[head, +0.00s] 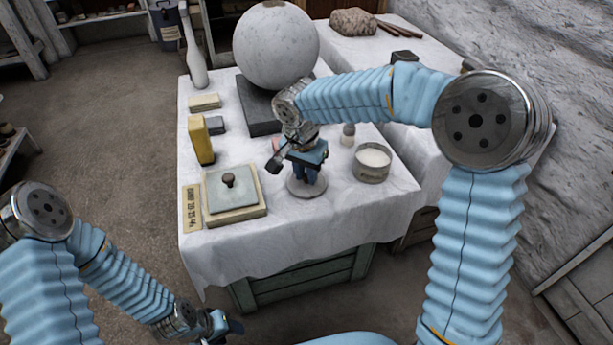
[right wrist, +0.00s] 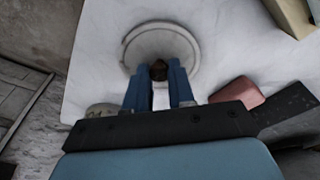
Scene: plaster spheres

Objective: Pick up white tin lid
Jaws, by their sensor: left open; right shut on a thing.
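The white tin lid (head: 306,187) is a pale round disc at the front of the cloth-covered table, left of the open tin of white stuff (head: 373,163). The fingers hide part of the lid. Whether it touches the cloth I cannot tell. My left gripper (head: 224,325) is open, low in front of the table, away from the lid.
A board with a grey knobbed plate (head: 226,193) and a lettered strip (head: 192,208) lie to the left. The front right cloth is clear.

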